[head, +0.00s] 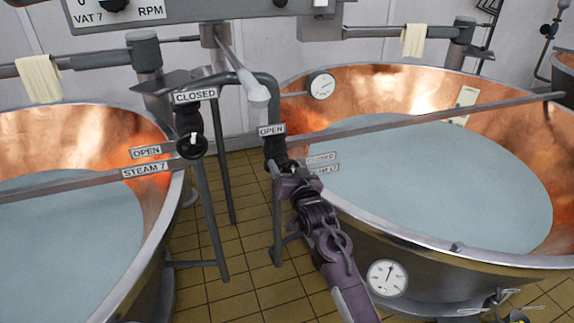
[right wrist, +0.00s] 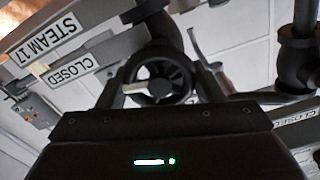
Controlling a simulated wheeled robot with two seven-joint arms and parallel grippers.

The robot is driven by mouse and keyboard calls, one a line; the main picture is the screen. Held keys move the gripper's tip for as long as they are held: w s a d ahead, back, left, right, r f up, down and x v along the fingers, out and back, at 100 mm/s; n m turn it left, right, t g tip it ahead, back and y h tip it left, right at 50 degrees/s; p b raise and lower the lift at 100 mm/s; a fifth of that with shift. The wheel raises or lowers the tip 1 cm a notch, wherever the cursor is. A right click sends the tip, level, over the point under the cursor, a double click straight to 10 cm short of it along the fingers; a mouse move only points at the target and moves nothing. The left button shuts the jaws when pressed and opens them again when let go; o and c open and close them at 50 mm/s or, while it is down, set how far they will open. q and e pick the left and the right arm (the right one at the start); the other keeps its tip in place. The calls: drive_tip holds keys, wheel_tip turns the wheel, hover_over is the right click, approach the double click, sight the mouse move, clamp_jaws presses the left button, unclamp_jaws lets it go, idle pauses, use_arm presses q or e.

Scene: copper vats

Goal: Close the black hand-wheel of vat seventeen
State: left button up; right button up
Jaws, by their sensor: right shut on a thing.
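The black hand-wheel (right wrist: 168,72) with dark spokes shows in the right wrist view, beside plates reading STEAM 17 (right wrist: 50,36) and CLOSED (right wrist: 82,65). Its white pointer (right wrist: 136,88) points left in that view, towards the side of the CLOSED plate. My right gripper (head: 284,173) is shut on the wheel, with a finger on each side of it. In the head view the gripper mostly hides the wheel, under an OPEN plate (head: 271,130); a CLOSED plate (head: 321,158) is just right of it. My left gripper is not in view.
Vat seventeen (head: 430,185) stands right, with a steel bar across it and a dial gauge (head: 388,278). Another vat (head: 75,205) stands left, with its own black hand-wheel (head: 191,146) marked STEAM 7. Vertical pipes stand on the tiled floor (head: 240,215) between them.

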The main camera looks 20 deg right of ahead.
drive_tip(key=o, duration=1)
drive_tip(key=shift+c, duration=0.2)
drive_tip(key=shift+s+f, duration=0.1)
drive_tip(key=shift+s, duration=0.2)
drive_tip(key=s, duration=0.7)
drive_tip(key=shift+d+b, duration=0.15)
drive_tip(key=shift+b, duration=0.3)
drive_tip(key=shift+s, duration=0.1)
